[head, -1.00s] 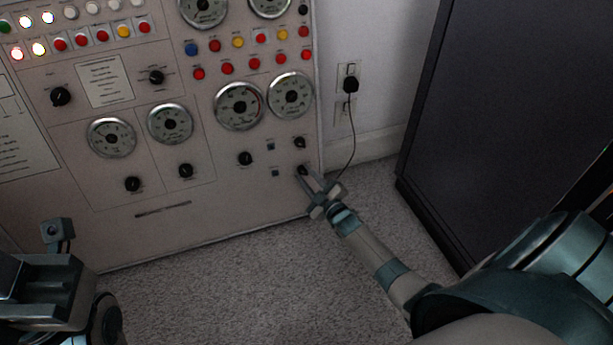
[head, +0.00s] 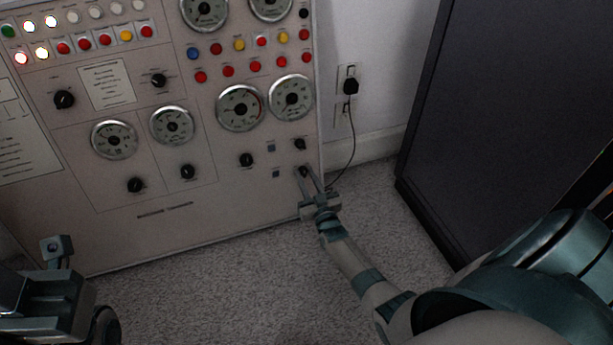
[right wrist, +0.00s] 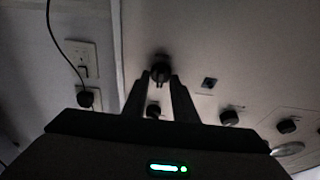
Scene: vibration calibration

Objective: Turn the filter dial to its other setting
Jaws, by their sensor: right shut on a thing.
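A small black dial (head: 304,171) sits at the lower right corner of the grey panel (head: 230,205); I take it as the filter dial, though its label is too small to read. My right gripper (head: 307,176) is shut on it, one finger on each side. In the right wrist view the dial (right wrist: 160,69) shows between the fingertips (right wrist: 161,78). The fingers partly hide it, and I cannot tell its setting. Part of my left arm (head: 58,290) shows at the lower left; its jaws are not clear.
Another black dial (head: 300,144) is just above, and one (head: 247,160) is to the left. Small blue squares (head: 276,174) lie between. A plugged cord (head: 353,140) hangs from the wall outlet (head: 347,85). A dark cabinet (head: 500,120) stands at the right. The carpet in front is clear.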

